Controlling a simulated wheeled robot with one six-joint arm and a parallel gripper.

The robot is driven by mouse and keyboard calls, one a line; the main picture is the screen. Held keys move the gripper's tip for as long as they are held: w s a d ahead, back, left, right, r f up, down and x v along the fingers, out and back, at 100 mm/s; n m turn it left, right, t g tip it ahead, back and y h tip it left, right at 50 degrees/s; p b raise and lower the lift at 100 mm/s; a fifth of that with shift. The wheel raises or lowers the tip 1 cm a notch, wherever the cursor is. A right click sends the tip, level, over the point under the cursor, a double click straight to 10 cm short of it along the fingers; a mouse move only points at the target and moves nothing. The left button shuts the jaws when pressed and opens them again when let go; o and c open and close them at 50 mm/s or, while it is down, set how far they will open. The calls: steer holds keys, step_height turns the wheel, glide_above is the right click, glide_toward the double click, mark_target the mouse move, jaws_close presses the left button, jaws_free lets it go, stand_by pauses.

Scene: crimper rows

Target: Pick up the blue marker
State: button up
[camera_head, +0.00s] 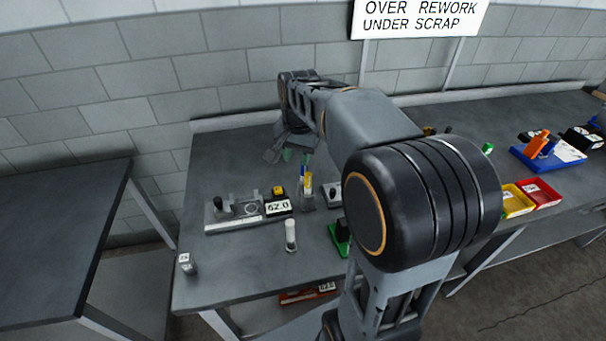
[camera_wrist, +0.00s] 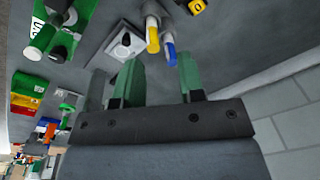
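The blue marker (camera_head: 302,174) stands upright beside a yellow marker (camera_head: 308,184) in a small grey holder (camera_head: 307,204) on the workbench. In the wrist view the blue marker (camera_wrist: 171,52) has a blue end and a pale body, close to the yellow marker (camera_wrist: 153,40). My gripper (camera_head: 297,157) is just behind and above the markers in the head view. Its green fingers are open with nothing between them that I can see gripped. In the wrist view the blue end lies in line with the gap of my gripper (camera_wrist: 159,60), apparently just beyond the fingertips.
Left of the holder are a display block (camera_head: 279,208) and a grey fixture (camera_head: 235,213). A white cylinder (camera_head: 291,236) stands in front. A green-based device (camera_head: 340,239) is to the right. Yellow (camera_head: 515,203) and red (camera_head: 541,194) bins are farther right. A wall is behind.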

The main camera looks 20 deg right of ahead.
steer(key=w+d+m+g, duration=0.1)
steer(key=w+d+m, duration=0.5)
steer(key=w, duration=0.2)
steer(key=f, duration=0.8)
steer(key=shift+w+a+f, duration=0.15)
steer(key=shift+a, duration=0.05)
steer(key=f, duration=0.2)
steer(key=f+p, duration=0.1)
steer(key=f, duration=0.2)
steer(key=shift+s+f, duration=0.2)
steer(key=shift+f, duration=0.05)
jaws_close()
